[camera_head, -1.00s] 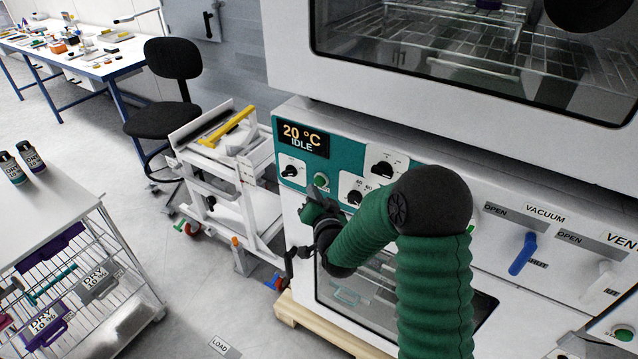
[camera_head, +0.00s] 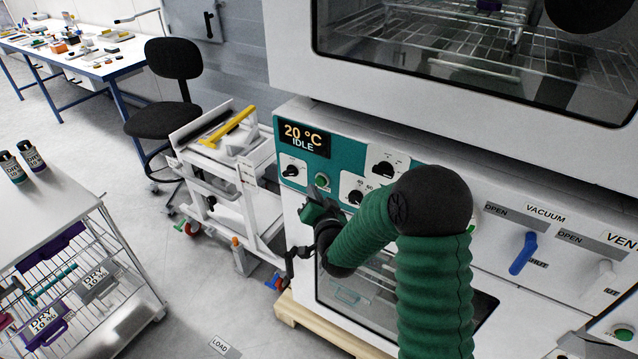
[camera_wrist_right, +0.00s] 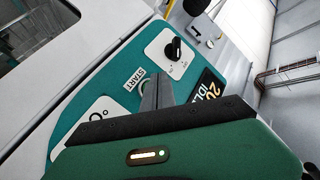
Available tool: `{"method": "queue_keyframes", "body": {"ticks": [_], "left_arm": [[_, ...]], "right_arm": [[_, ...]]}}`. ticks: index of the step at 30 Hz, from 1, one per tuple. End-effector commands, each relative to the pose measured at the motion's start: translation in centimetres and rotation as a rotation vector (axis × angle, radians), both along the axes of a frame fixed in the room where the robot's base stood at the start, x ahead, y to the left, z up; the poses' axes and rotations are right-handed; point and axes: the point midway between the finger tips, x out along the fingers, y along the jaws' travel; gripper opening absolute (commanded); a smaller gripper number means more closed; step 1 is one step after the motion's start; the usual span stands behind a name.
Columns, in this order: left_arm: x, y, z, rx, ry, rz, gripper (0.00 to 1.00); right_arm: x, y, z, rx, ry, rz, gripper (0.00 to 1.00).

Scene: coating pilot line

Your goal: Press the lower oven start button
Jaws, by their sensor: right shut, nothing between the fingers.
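The lower oven's teal control panel (camera_head: 345,172) carries a green round start button (camera_head: 322,181) below a display (camera_head: 302,138) reading 20 °C IDLE. My right gripper (camera_head: 315,192) is just in front of and below the button in the head view, shut and empty. In the right wrist view, the shut fingers (camera_wrist_right: 157,82) point at the panel beside the START label (camera_wrist_right: 134,80) and hide most of the button. Whether the tips touch it I cannot tell. My left gripper is not in view.
Dark knobs (camera_head: 384,169) sit near the button on the panel. A blue vacuum lever (camera_head: 523,254) is farther right. A white cart (camera_head: 240,185) with a yellow-handled tool stands left of the oven. A rack table (camera_head: 50,205) stands at left, with open floor between.

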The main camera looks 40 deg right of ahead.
Motion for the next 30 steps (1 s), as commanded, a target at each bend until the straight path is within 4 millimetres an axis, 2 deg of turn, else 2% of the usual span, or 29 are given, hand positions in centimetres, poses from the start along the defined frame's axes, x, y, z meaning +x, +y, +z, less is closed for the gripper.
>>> {"method": "queue_keyframes", "body": {"ticks": [30], "left_arm": [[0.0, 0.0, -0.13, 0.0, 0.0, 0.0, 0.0]], "right_arm": [[0.26, -0.85, 0.18, 0.0, -0.001, -0.001, 0.0]]}}
